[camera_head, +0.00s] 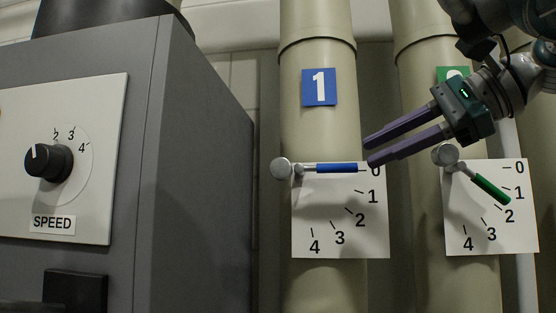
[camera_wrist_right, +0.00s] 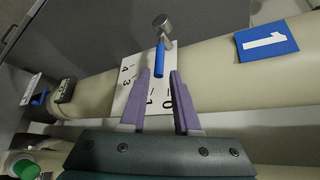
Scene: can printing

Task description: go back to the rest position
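My right gripper (camera_head: 368,151) comes in from the upper right with its two purple fingers apart and nothing between them. Its tips are just above and right of the end of the blue valve handle (camera_head: 336,168), which lies level, pointing at 0 on its white dial plate (camera_head: 325,215). In the right wrist view, the blue handle's end (camera_wrist_right: 159,62) shows just beyond and between the open fingertips (camera_wrist_right: 159,73); I see no contact. My left gripper is in neither view.
Behind the right gripper stands a second pipe with a green handle (camera_head: 491,188) pointing between 1 and 2. A blue "1" sign (camera_head: 319,87) marks the first pipe. A grey machine (camera_head: 195,170) with a black speed knob (camera_head: 48,162) fills the left side.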

